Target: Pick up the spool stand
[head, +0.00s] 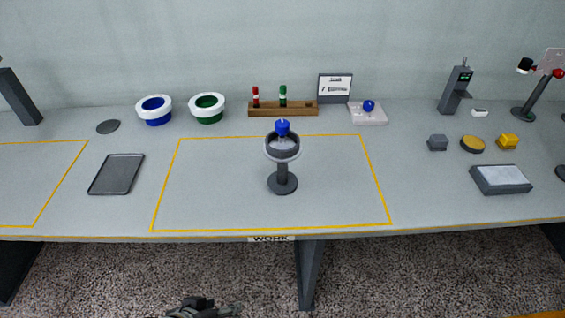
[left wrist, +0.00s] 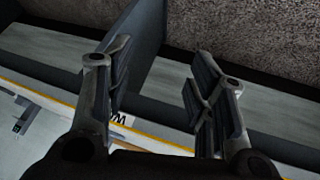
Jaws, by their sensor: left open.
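The likely spool stand (head: 282,182) is a dark grey pedestal with a round base, a stem and a ringed cup on top. It stands upright inside the middle yellow outline, with a blue-topped piece (head: 282,128) in its cup. My left gripper (left wrist: 158,75) is open and empty in the left wrist view, in front of the table's front edge. In the head view a dark gripper part (head: 200,308), probably mine, shows at the bottom edge, well apart from the stand. My right gripper is not seen.
Around the stand the outlined area (head: 220,200) is clear. Behind it are a wooden rack (head: 300,109) with red and green pieces and a pale block (head: 367,117) with a blue knob. White-rimmed blue (head: 154,104) and green (head: 207,101) bowls and a dark tray (head: 117,174) are left.

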